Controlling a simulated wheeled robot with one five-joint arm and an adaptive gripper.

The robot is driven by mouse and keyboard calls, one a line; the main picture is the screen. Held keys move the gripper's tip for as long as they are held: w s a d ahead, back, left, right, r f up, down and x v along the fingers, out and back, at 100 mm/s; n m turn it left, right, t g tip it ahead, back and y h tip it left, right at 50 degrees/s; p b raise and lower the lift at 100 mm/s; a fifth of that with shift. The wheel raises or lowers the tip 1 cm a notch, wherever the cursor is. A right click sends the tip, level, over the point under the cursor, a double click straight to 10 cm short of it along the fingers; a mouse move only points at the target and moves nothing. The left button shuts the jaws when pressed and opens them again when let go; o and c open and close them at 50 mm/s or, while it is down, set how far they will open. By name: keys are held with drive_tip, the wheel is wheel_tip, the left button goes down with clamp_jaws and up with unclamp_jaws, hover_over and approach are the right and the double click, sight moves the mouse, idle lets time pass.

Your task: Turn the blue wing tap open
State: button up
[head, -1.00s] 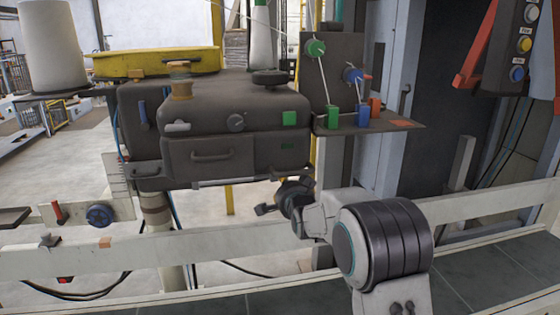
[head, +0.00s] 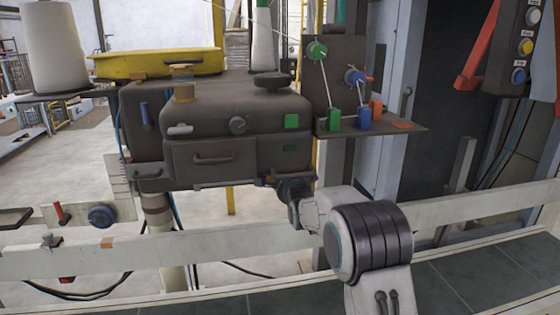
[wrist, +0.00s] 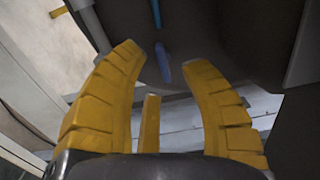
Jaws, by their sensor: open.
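In the wrist view a small elongated blue piece (wrist: 163,63), which looks like the blue wing tap, shows against a dark surface, between the tips of my gripper (wrist: 164,72) in the picture. The yellow fingers are spread with nothing held; I cannot tell whether they touch the blue piece. In the head view my wrist reaches under the lower right edge of the dark machine (head: 235,120), and the fingers are hidden. A blue handle (head: 145,115) is on the machine's left side; I cannot tell if it is the same piece.
A thin blue strip (wrist: 156,14) lies just beyond in the wrist view. A pale rail (head: 470,208) runs across in front of the machine. A shelf (head: 400,126) with green and blue blocks juts out at right.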

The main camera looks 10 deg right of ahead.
drive_tip(key=shift+w, duration=1.8)
clamp_jaws()
